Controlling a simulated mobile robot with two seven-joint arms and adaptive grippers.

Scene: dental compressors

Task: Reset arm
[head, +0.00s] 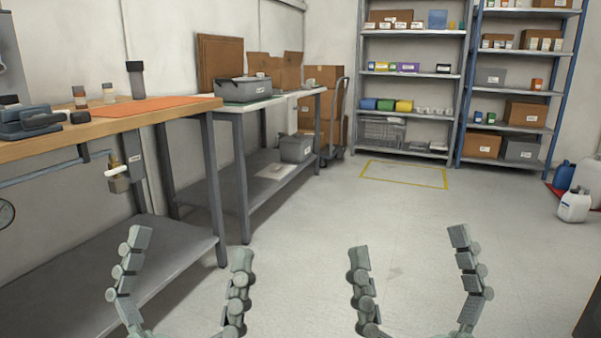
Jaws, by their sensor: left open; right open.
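My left gripper (189,258) is at the bottom of the head view, left of centre. Its two jointed grey fingers point up and stand wide apart, with nothing between them. My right gripper (411,252) is at the bottom, right of centre. It is also open and empty, with its fingers spread. The lower ends of both are cut off by the frame edge.
A wooden-topped workbench (180,113) with bottles and an orange mat (150,107) stands at left. Behind it, a second table (225,107) carries a grey bin (243,90). Shelving racks (410,75) stand at the back. White jug (574,206) at right. The central floor (330,230) is clear.

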